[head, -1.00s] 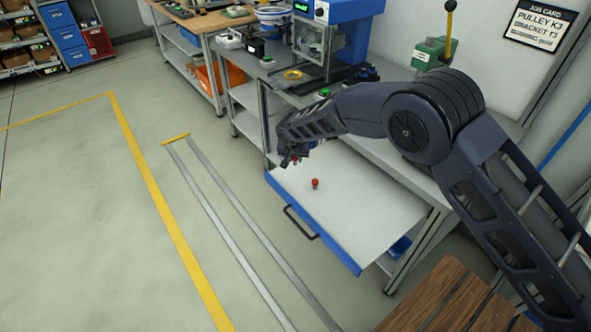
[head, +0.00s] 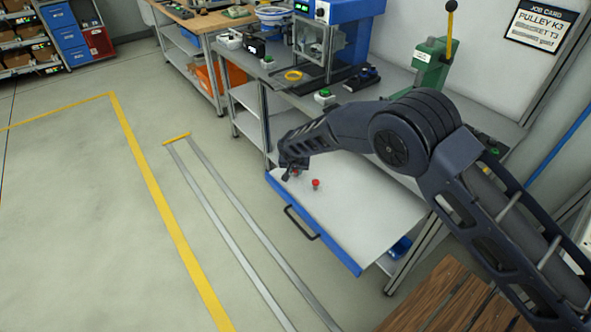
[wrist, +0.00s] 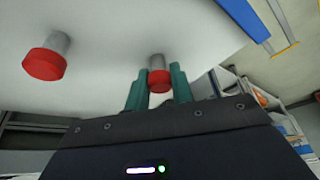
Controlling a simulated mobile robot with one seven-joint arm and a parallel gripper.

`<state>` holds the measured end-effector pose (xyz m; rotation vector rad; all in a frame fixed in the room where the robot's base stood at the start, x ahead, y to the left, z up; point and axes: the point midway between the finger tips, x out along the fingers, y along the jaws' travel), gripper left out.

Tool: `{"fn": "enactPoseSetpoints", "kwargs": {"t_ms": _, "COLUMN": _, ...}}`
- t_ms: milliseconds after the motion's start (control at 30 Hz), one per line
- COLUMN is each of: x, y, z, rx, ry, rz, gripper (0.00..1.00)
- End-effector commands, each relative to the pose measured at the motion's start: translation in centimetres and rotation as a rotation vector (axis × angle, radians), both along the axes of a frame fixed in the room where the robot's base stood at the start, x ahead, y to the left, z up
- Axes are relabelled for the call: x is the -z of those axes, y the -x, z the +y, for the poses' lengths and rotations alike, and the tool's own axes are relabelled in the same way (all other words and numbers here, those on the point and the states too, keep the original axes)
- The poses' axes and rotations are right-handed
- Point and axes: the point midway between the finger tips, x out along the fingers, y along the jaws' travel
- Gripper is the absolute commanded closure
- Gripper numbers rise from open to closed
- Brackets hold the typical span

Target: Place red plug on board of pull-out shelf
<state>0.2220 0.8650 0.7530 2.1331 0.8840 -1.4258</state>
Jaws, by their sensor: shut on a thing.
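The pull-out shelf is drawn out below the bench, and its white board (head: 357,208) has a blue front edge with a dark handle. My gripper (head: 287,173) is over the board's far left corner. In the wrist view its teal fingers (wrist: 157,88) are shut on a red plug (wrist: 159,80), with the red head towards the camera and the grey stem towards the board. I cannot tell whether that stem touches the board. A second red plug (head: 316,183) stands on the board, apart from my gripper; it also shows in the wrist view (wrist: 45,65).
A wooden slatted surface (head: 455,300) is at the lower right. The board's middle and right are clear.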

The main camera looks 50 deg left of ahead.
Motion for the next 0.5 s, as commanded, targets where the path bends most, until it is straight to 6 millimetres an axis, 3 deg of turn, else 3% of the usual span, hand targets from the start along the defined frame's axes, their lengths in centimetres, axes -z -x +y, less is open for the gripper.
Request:
{"fn": "enactPoseSetpoints", "kwargs": {"t_ms": 33, "x": 0.03, "y": 0.01, "z": 0.01, "rx": 0.0, "ry": 0.0, "rz": 0.0, "gripper": 0.71}}
{"fn": "enactPoseSetpoints", "kwargs": {"t_ms": 100, "x": 0.01, "y": 0.01, "z": 0.0, "rx": 0.0, "ry": 0.0, "rz": 0.0, "gripper": 0.57}}
{"fn": "enactPoseSetpoints", "kwargs": {"t_ms": 133, "x": 0.01, "y": 0.01, "z": 0.0, "rx": 0.0, "ry": 0.0, "rz": 0.0, "gripper": 0.55}}
{"fn": "enactPoseSetpoints", "kwargs": {"t_ms": 500, "x": -0.54, "y": 0.09, "z": -0.02, "rx": 0.0, "ry": -0.001, "rz": 0.001, "gripper": 0.55}}
